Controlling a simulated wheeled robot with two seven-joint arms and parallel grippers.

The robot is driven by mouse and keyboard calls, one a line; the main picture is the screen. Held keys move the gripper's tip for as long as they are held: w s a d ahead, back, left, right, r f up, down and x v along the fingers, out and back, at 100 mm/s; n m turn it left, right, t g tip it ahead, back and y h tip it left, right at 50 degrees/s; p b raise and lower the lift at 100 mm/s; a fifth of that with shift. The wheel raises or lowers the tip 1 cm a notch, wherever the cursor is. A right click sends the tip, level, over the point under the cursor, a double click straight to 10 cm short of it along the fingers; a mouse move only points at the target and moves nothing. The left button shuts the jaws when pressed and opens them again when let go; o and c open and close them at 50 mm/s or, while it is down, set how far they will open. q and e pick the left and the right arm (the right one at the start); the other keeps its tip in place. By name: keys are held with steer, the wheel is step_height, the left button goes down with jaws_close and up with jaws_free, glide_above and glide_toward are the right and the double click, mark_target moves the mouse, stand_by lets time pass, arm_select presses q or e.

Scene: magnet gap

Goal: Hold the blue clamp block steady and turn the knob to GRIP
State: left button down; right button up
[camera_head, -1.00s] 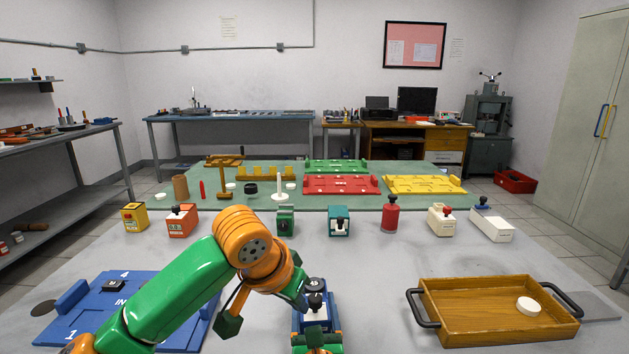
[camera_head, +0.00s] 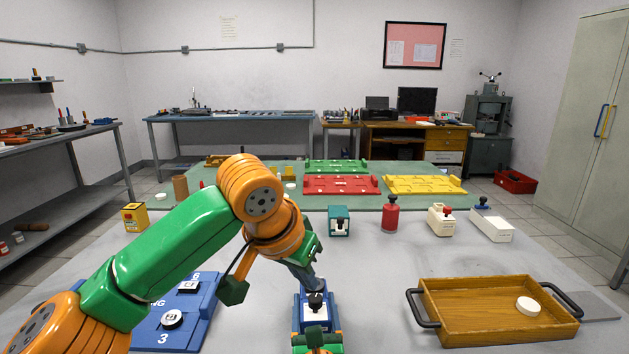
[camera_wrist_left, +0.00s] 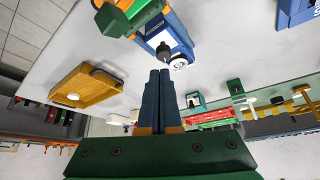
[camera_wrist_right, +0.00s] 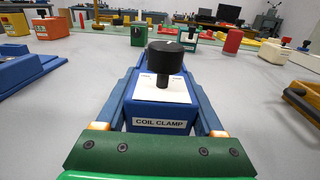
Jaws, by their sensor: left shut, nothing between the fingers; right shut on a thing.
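The blue clamp block (camera_head: 314,322) stands at the bottom middle of the head view. It has a white top plate and a black knob (camera_head: 316,301). In the right wrist view the block, labelled COIL CLAMP (camera_wrist_right: 159,124), sits between the fingers of my right gripper (camera_wrist_right: 162,95), which is shut on it. The round knob (camera_wrist_right: 165,58) stands above its plate; its setting is not readable. My left gripper (camera_wrist_left: 160,73) is shut and empty. Its blue fingertips are close to the knob (camera_wrist_left: 163,50), just above it in the head view; I cannot tell whether they touch.
A wooden tray (camera_head: 460,330) with a white disc (camera_head: 528,306) is at the right. A blue board (camera_head: 190,334) lies at the left, partly behind my left arm. Several small devices, including a teal one (camera_head: 339,221) and a red bottle (camera_head: 390,216), stand at the back.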

arm_select(q)
step_height(320, 180, down, 6)
steer(key=shift+f, duration=0.1)
steer(key=shift+w, duration=0.3)
stand_by(0.7)
steer(key=shift+w+a, duration=0.3)
steer(key=shift+a, duration=0.1)
stand_by(0.4)
stand_by(0.3)
steer(key=shift+s+a, duration=0.25)
steer(key=shift+s, duration=0.05)
step_height(320, 180, up, 6)
